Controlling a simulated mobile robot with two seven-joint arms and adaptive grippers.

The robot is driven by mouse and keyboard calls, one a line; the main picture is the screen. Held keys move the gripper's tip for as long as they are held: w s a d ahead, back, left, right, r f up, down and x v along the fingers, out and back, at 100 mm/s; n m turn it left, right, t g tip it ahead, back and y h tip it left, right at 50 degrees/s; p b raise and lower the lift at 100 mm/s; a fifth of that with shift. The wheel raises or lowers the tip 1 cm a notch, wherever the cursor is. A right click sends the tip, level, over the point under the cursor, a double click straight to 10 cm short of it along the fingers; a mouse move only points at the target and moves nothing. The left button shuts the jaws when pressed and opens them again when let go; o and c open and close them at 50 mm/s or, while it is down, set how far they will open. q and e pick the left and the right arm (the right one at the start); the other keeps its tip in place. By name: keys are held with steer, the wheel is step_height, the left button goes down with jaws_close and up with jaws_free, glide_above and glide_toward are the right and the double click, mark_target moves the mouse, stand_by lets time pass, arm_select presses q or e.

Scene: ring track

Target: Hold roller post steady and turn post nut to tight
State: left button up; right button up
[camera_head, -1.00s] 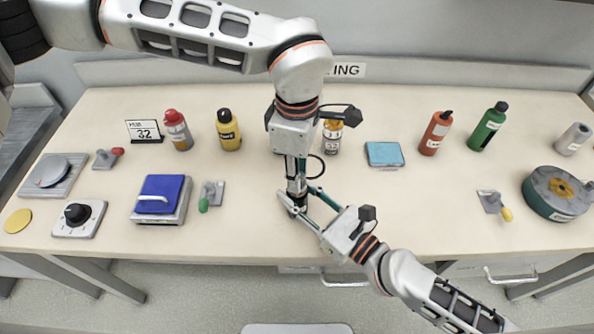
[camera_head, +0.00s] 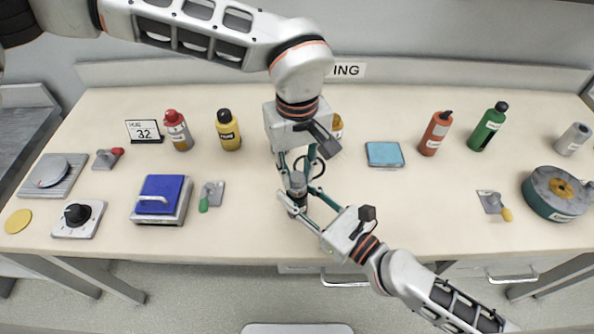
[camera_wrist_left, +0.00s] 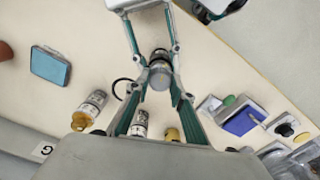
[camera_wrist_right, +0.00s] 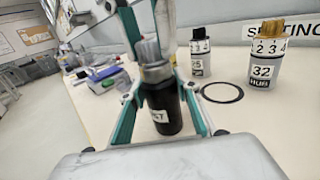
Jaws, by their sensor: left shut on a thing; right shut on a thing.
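The roller post (camera_head: 296,206) stands upright near the front middle of the bench. In the right wrist view its dark, labelled body (camera_wrist_right: 164,112) is between the fingers of my right gripper (camera_wrist_right: 160,98), which is shut on it. The grey post nut (camera_head: 297,178) sits on top of the post. My left gripper (camera_head: 296,170) comes down from above and is shut on the nut. In the left wrist view the round grey nut top (camera_wrist_left: 160,78) shows between the left fingers. The thread under the nut is hidden.
A black ring (camera_wrist_right: 222,92) lies behind the post, near bottles marked as hubs (camera_wrist_right: 262,72).

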mark_target(297, 176)
arm_select(q)
steer(key=shift+m, duration=1.2)
steer(key=o, duration=1.1)
steer(key=shift+o, duration=0.2)
step_height(297, 176, up, 12)
